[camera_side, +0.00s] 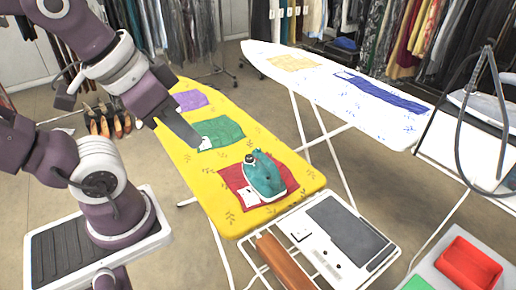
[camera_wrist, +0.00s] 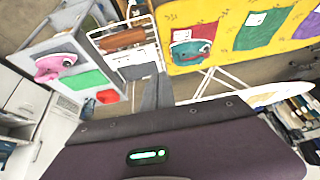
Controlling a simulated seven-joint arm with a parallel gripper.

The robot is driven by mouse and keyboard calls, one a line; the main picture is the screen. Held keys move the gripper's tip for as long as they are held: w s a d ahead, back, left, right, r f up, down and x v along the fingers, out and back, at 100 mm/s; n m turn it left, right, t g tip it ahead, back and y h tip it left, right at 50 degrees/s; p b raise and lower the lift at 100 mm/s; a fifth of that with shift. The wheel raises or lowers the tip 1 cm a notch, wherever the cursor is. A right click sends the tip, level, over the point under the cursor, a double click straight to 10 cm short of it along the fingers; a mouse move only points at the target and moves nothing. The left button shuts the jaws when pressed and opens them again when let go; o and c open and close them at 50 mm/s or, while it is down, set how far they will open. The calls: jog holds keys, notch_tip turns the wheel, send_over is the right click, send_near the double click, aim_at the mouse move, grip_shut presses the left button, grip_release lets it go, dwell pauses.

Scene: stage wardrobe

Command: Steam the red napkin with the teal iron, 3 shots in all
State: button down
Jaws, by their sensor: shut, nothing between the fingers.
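The red napkin (camera_side: 231,177) lies flat near the front end of the yellow ironing board (camera_side: 225,222), with a small white tag on it. The teal iron (camera_side: 265,178) rests on the napkin and hides part of it. In the wrist view the teal iron (camera_wrist: 188,54) and red napkin (camera_wrist: 207,30) are at the upper middle. My gripper (camera_side: 197,143) is shut and empty, apart from the iron, up and left of it in the side view by the green napkin (camera_side: 220,132). The closed fingers (camera_wrist: 158,92) also show in the wrist view.
A purple napkin (camera_side: 190,100) lies farther back on the yellow board. A white board (camera_side: 320,85) holds yellow and blue napkins. A white rack with a dark pad (camera_side: 347,230) and brown roll (camera_side: 283,262) adjoins the front end. A red bin (camera_side: 468,264) stands right.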

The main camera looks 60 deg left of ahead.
jog(key=n+t+h, duration=0.3)
jog(key=n, duration=0.2)
send_over(258, 150)
notch_tip(258, 150, down, 10)
jog(key=shift+s+a+f, duration=0.2)
jog(key=shift+s+a, duration=0.15)
jog(key=shift+f, duration=4.35)
jog(key=shift+f, duration=0.1)
